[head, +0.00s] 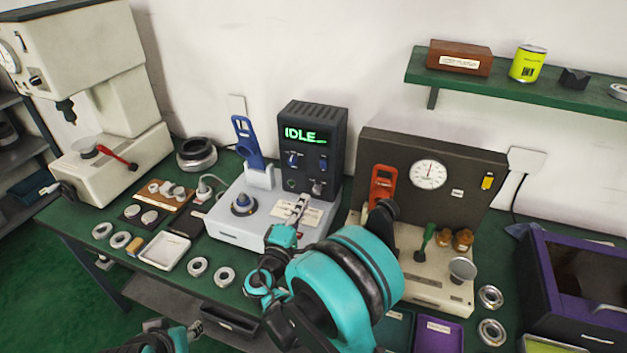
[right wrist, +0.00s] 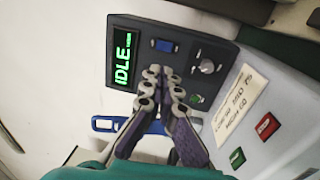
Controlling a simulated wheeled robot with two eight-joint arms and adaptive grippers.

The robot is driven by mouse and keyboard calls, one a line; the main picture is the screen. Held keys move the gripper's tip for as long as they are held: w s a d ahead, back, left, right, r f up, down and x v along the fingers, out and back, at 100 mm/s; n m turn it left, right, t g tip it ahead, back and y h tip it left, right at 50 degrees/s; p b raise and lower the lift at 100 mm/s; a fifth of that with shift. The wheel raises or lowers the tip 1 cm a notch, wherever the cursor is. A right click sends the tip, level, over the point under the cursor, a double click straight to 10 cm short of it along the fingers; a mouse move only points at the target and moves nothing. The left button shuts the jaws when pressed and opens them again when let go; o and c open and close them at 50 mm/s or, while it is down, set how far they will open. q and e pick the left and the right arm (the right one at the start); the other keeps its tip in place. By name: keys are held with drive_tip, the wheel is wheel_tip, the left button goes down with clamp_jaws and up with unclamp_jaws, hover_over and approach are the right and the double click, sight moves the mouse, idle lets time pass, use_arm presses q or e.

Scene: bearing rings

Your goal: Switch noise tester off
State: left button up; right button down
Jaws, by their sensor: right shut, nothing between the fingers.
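The noise tester is a dark upright box (head: 315,130) on a pale base (head: 228,226). Its green display (head: 305,135) reads IDLE, also in the right wrist view (right wrist: 123,57). Below it are a left blue switch (head: 293,159), a right blue switch (head: 323,163), a knob (head: 317,187) and a green round part (head: 291,184). My right gripper (head: 302,200) is shut and empty before the panel. In the right wrist view its fingertips (right wrist: 163,74) cover the left switch's area; contact is unclear. My left gripper (head: 196,329) is low at the bottom edge, its jaws unclear.
A blue handle (head: 247,142) stands left of the box. The base has a red button (right wrist: 267,126) and a green one (right wrist: 237,158). A dial tester (head: 455,180) with a red handle stands right. Rings (head: 197,267) and a white tray (head: 165,251) lie front left.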

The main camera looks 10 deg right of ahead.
sight(323, 162)
drive_tip(key=b+x, duration=0.2)
drive_tip(key=x, duration=1.1)
drive_tip(key=shift+b, duration=0.35)
drive_tip(key=shift+w+d, duration=0.25)
drive_tip(key=shift+w+d+r, duration=0.15)
drive_tip(key=shift+w+r, duration=0.1)
drive_tip(key=shift+r, duration=0.05)
